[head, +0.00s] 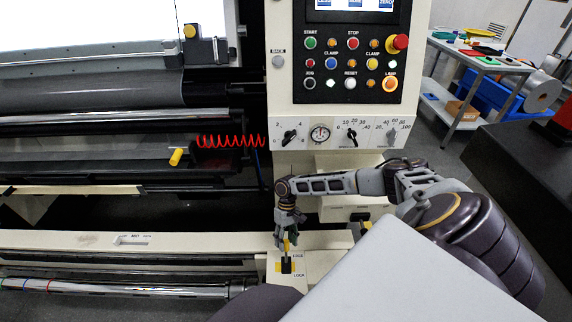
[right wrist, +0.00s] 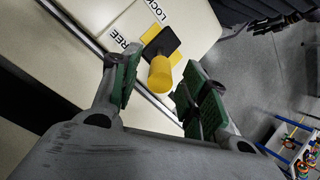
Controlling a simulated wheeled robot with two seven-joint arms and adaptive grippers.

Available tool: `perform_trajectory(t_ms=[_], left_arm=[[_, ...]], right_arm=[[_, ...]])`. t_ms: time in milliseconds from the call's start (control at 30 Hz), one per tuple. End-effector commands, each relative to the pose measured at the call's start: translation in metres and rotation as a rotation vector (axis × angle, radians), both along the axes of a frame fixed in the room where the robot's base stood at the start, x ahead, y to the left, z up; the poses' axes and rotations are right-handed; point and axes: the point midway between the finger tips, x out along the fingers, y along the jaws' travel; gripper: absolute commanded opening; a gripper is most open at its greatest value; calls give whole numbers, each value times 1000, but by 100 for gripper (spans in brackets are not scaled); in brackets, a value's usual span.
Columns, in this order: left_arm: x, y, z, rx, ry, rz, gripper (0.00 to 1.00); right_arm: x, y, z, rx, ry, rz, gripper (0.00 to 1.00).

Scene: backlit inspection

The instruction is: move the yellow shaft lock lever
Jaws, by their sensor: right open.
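The yellow shaft lock lever (head: 287,246) stands on the cream machine ledge at the bottom centre of the head view. Its yellow knob (right wrist: 160,74) shows in the right wrist view, rising from a black slotted base on a yellow plate with FREE and LOCK lettering. My right gripper (head: 287,238) is over the lever in the head view. In the right wrist view my right gripper (right wrist: 155,92) is open, with a green-padded finger on each side of the knob and visible gaps. The lower part of the lever is partly hidden by the knob. My left gripper is not in view.
The control panel (head: 352,50) with its buttons stands above my right arm. Machine rollers (head: 100,90) and a red coiled hose (head: 230,141) lie to the left. A dark table (head: 520,165) and a cart (head: 455,115) are at the right, with open floor between.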

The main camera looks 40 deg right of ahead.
Motion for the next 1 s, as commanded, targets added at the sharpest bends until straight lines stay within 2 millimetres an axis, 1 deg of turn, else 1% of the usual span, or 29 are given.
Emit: perform_trajectory(t_ms=[33,200,533,567,867,900,1000], left_arm=[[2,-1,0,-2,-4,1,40],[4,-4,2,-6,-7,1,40],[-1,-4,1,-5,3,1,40],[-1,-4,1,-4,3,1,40],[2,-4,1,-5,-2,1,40],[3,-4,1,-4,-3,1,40],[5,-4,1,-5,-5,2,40]], right_arm=[[-2,2,-5,0,1,0,44],[-5,5,-13,0,0,1,44],[-6,5,-15,0,0,1,44],[-6,5,-15,0,0,0,42],[-5,5,-14,0,0,1,3],[-5,5,-14,0,-1,1,0],[-5,5,-14,0,-1,1,0]])
